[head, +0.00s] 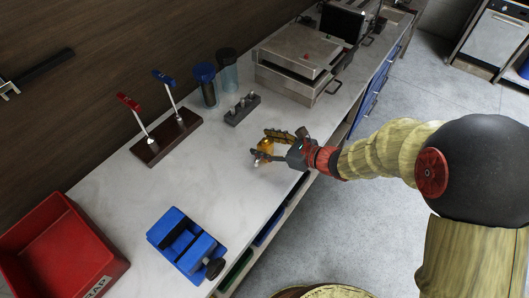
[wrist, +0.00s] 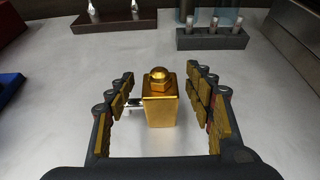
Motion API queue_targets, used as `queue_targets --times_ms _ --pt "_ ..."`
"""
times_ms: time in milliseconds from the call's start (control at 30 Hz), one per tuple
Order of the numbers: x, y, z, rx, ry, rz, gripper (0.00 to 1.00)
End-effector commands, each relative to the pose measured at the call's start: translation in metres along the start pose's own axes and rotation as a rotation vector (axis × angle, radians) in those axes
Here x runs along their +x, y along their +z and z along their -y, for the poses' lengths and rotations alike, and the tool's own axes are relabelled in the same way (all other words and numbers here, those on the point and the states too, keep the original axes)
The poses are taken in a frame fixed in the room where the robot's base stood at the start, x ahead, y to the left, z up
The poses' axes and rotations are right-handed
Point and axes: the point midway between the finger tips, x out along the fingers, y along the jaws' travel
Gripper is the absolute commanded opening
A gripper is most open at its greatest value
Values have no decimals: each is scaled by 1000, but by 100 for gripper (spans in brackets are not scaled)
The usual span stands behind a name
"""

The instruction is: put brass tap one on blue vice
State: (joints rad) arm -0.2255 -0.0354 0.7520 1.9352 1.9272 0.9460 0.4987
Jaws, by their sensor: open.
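The brass tap (wrist: 160,104) stands upright on the worktop in the wrist view, a golden block with a hex nut on top and a silver spout pointing left. In the head view the brass tap (head: 265,146) is partly covered by my gripper. My gripper (head: 263,147) is open, with its fingers on either side of the tap; in the wrist view gaps show between the tap body and both fingers (wrist: 161,95). The blue vice (head: 187,243) sits at the front of the worktop in the head view, to the lower left of my gripper, with nothing between its jaws.
A red bin (head: 62,250) stands left of the vice. A dark wooden stand (head: 165,137) with red and blue levers, two lidded cups (head: 227,71) and a grey block (head: 242,108) are behind. A steel appliance (head: 295,62) stands farther along. The worktop between tap and vice is clear.

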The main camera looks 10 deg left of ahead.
Motion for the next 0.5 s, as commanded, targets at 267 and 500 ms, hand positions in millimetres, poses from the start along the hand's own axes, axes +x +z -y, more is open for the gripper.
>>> queue_targets --times_ms 267,500 --pt "0 1 0 -1 0 0 47" --pt "0 1 0 -1 0 0 34"
